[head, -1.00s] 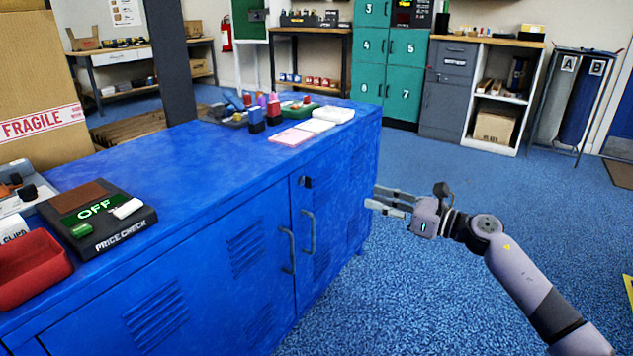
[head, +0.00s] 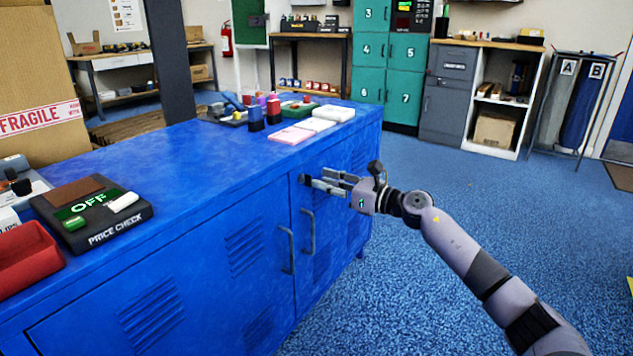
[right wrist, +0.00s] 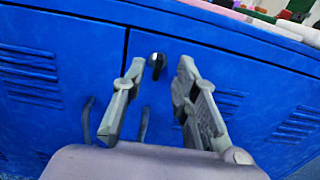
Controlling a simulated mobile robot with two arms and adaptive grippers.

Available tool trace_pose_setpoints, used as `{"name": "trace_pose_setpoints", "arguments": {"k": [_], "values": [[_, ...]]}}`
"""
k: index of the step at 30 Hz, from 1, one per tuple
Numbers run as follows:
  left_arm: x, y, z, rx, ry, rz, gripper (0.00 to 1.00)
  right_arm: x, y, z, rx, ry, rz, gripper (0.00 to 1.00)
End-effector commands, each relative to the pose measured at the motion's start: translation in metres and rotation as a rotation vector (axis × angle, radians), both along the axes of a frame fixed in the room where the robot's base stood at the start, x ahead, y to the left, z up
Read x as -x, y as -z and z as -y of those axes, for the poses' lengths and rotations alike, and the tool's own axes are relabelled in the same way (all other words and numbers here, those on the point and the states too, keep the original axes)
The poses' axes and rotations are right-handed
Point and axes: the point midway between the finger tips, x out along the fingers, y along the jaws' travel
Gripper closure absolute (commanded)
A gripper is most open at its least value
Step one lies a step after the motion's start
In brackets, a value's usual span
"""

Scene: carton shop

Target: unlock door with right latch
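The blue metal cabinet (head: 190,170) has two front doors with louvre slots. The right door (head: 334,222) carries a small dark latch (head: 305,179) near its upper left corner. My right gripper (head: 319,178) is in front of this door, its fingers pointing at the latch. In the right wrist view the gripper (right wrist: 161,75) is open, and the latch (right wrist: 157,65) shows between and just beyond its fingertips. The fingers do not appear to grip it. Both doors look closed. My left gripper is not in view.
Grey bar handles (head: 287,250) (head: 308,231) hang below the latch, one on each door. The cabinet top holds a price check box (head: 100,222), a red tray (head: 27,262), bottles and sponges. Open blue floor (head: 480,230) lies to the right.

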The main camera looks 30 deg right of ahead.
Motion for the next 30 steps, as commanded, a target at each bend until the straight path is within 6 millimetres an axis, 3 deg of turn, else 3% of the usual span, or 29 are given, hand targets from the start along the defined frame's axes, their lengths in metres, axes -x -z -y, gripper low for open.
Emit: {"name": "trace_pose_setpoints", "arguments": {"k": [9, 20, 30], "values": [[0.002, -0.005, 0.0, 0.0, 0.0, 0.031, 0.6, -0.027, 0.0, -0.011, -0.002, 0.001, 0.001, 0.72], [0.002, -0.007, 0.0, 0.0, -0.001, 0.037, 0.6, -0.03, 0.0, -0.012, -0.001, 0.0, 0.0, 0.72], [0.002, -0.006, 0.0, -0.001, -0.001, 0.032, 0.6, -0.03, 0.0, -0.012, 0.0, 0.0, 0.0, 0.95]]}}
